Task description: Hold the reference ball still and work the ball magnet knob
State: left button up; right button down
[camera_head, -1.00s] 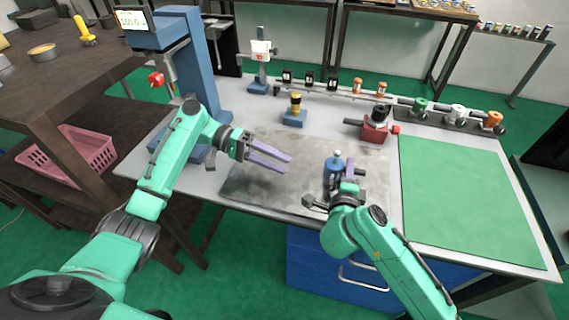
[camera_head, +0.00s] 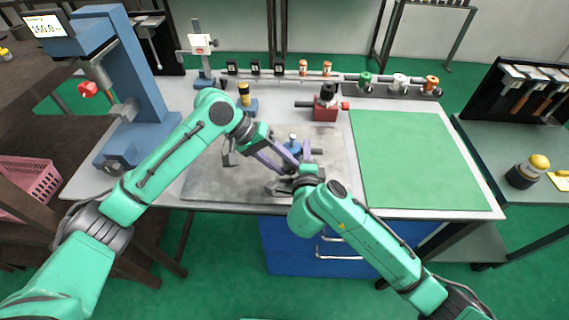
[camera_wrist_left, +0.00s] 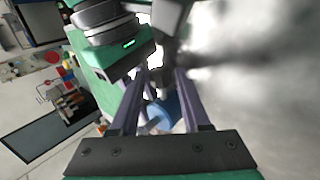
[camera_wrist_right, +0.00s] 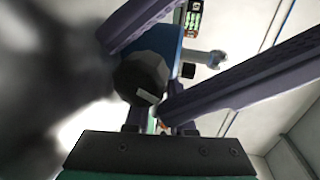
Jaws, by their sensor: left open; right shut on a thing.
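The reference ball (camera_head: 293,138) is small and pale, on top of a blue body (camera_head: 292,149) that stands upright on the grey plate. My right gripper (camera_head: 285,181) is shut low on the ball's stand; the exact contact is hidden. A dark round knob (camera_wrist_right: 142,76) with a pale mark faces the right wrist camera. My left gripper (camera_head: 280,169) is open, its purple fingers reaching to the stand from the left. In the right wrist view these fingers lie on either side of the knob; I cannot tell whether they touch it. The blue body also shows between the left fingers (camera_wrist_left: 167,110).
The grey plate (camera_head: 210,185) lies under both grippers. A green mat (camera_head: 415,160) to the right is clear. A red block (camera_head: 326,112) with a black top and a row of small parts stand behind. A blue press (camera_head: 135,60) stands at the left.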

pick_arm(q)
jog(key=shift+d+f, duration=0.15)
pick_arm(e)
jog(key=shift+f, duration=0.15)
pick_arm(q)
grip_shut()
jog(key=shift+a+f+h, duration=0.2)
jog(key=shift+h, duration=0.6)
jog(key=h, duration=0.3)
jog(key=shift+a+f, duration=0.1)
grip_release()
